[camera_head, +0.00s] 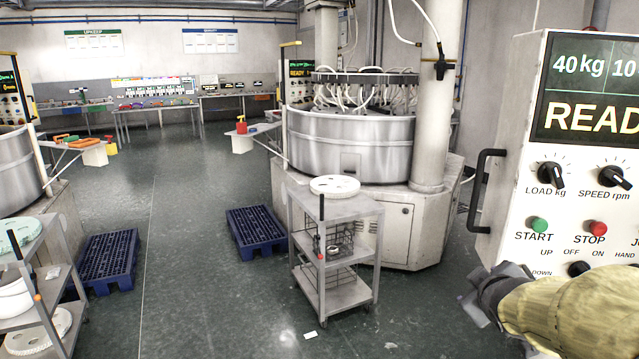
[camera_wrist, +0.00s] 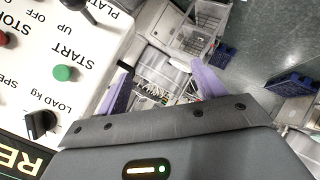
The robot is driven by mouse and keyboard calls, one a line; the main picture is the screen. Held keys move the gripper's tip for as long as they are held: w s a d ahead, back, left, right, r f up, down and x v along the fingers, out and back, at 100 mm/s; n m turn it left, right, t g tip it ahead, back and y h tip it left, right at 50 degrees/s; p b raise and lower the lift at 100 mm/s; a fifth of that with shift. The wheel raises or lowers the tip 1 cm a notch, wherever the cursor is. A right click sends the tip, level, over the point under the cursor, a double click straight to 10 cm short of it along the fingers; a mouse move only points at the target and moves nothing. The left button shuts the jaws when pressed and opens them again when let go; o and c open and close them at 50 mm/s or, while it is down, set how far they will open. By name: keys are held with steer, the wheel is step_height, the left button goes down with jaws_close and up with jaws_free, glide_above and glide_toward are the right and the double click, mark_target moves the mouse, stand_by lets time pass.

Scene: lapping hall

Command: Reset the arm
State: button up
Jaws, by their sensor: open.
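My gripper (camera_head: 488,290) is at the lower right of the head view, in front of the white control panel (camera_head: 520,190). My arm, in a tan sleeve, reaches in from the right edge. In the wrist view the two purple-grey fingers of my gripper (camera_wrist: 164,80) stand apart with nothing held between them. The control panel (camera_wrist: 95,25) fills the left of that view, beside the left finger. Its green START button (camera_head: 539,224) and red STOP button (camera_head: 597,228) show. The lower part of the panel is hidden behind my arm and gripper.
A grey cart (camera_head: 345,209) with a white disc on top stands mid-floor, before a large round lapping machine (camera_head: 350,145). Blue pallets (camera_head: 256,232) (camera_head: 107,258) lie on the floor. Another cart (camera_head: 62,275) stands at left. The floor between is mostly clear.

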steer(key=s+a+f+m+g+y+p, duration=0.1)
steer(key=s+a+f+m+g+y, duration=0.1)
steer(key=s+a+f, duration=0.4)
steer(key=s+a+f+m+g+y+p, duration=0.1)
steer(key=s+a+f+m+g, duration=0.3)
steer(key=a, duration=0.7)
steer(key=s+f+g+p, duration=0.1)
steer(key=s+f+g, duration=0.1)
steer(key=s+f, duration=0.1)
steer(key=shift+s+a+f+g+y, duration=0.2)
steer(key=shift+f+g+y, duration=0.1)
steer(key=shift+f+y, duration=0.1)
